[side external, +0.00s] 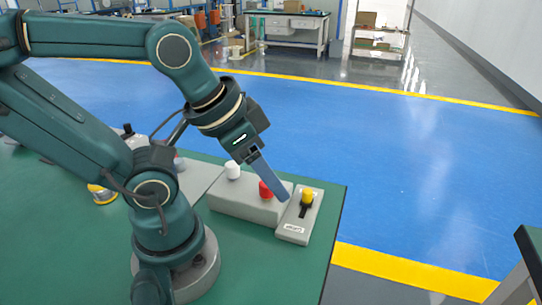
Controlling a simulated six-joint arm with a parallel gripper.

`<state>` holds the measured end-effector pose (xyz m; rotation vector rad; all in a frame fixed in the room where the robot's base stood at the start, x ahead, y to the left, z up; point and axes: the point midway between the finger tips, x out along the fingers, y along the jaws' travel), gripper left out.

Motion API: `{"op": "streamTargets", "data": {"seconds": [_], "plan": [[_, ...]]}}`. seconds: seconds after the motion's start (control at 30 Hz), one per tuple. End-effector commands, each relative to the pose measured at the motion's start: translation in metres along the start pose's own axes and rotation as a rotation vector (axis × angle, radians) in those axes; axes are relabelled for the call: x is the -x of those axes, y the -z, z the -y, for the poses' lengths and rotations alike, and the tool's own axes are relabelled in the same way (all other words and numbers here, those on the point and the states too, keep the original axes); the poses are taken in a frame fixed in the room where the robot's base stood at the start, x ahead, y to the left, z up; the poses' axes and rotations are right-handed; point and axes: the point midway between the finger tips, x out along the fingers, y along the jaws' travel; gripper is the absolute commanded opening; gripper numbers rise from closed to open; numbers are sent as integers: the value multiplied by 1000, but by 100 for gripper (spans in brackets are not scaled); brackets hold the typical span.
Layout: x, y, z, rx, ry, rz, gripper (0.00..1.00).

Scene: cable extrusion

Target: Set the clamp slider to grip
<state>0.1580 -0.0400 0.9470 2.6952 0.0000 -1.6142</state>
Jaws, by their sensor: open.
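The clamp slider has a yellow knob (307,196) on a narrow grey panel (293,232) near the right edge of the green table. The knob sits toward the far end of a dark slot, and part of the slot shows on its near side. A small white label (294,229) is on the near end of the panel; its text is too small to read surely. My gripper (284,198) points down and to the right, its tips just left of the yellow knob in the picture. It is open, with nothing seen between its fingers. Contact with the knob cannot be told.
Left of the panel, a grey box (240,204) carries a red knob (265,189) and a white knob (232,170), close to my fingers. A yellow-banded roll (102,194) lies at the left. The green table (270,270) is clear in front.

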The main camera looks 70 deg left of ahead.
Motion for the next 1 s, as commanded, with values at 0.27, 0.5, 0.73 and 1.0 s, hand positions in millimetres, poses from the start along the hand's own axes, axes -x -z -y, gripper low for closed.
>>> {"op": "streamTargets", "data": {"seconds": [0.27, 0.5, 0.73, 1.0], "plan": [[6, 8, 0, 52, 0, -15, 41], [1, 48, 10, 208, 28, 61, 41], [-31, 81, 32, 372, 75, 195, 41], [-88, 92, 62, 523, 126, 366, 41]]}}
